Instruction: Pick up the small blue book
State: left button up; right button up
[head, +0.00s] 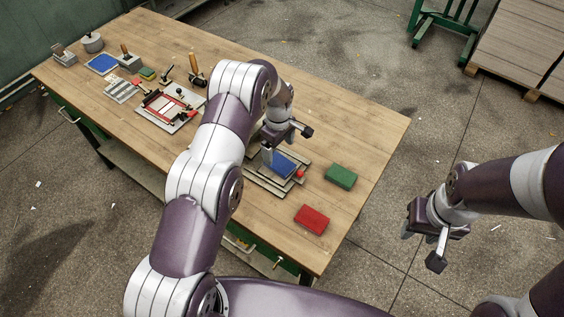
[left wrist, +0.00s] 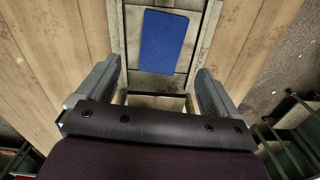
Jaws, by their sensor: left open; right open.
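The small blue book (head: 284,166) lies on a grey metal fixture (head: 262,184) near the right end of the wooden table. In the left wrist view the blue book (left wrist: 163,42) lies beyond the fingertips, between the lines of the two fingers. My left gripper (head: 287,148) is open and empty just over the fixture, and it partly hides the book and the fixture in the head view. Its two fingers also show in the left wrist view (left wrist: 155,85), spread apart. My right gripper (head: 424,245) is open and empty, off the table to the right.
A green book (head: 341,176) and a red book (head: 312,219) lie on the table (head: 375,135) right of the fixture. A red knob (head: 299,174) is at the fixture's right side. A red-framed press (head: 170,106) and several tools stand farther left. My left arm hides the table's middle.

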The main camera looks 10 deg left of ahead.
aim_at(280, 163)
pick_arm(q)
jog(key=shift+d+f, duration=0.2)
jog(key=shift+f, duration=0.35)
jog(key=shift+d+f+p, duration=0.15)
jog(key=shift+f+p, duration=0.2)
jog(key=shift+p, duration=0.05)
jog(key=f+p, duration=0.2)
jog(key=f, duration=0.2)
jog(key=shift+s, duration=0.2)
jog(key=shift+w+f, duration=0.1)
jog(key=shift+f, duration=0.35)
pick_arm(e)
jog(key=r, duration=0.3)
jog(key=shift+d, duration=0.25)
pick_arm(q)
jog(key=shift+r, duration=0.1)
jog(key=c, duration=1)
jog(key=shift+c, duration=0.8)
pick_arm(e)
jog(key=shift+s, duration=0.1)
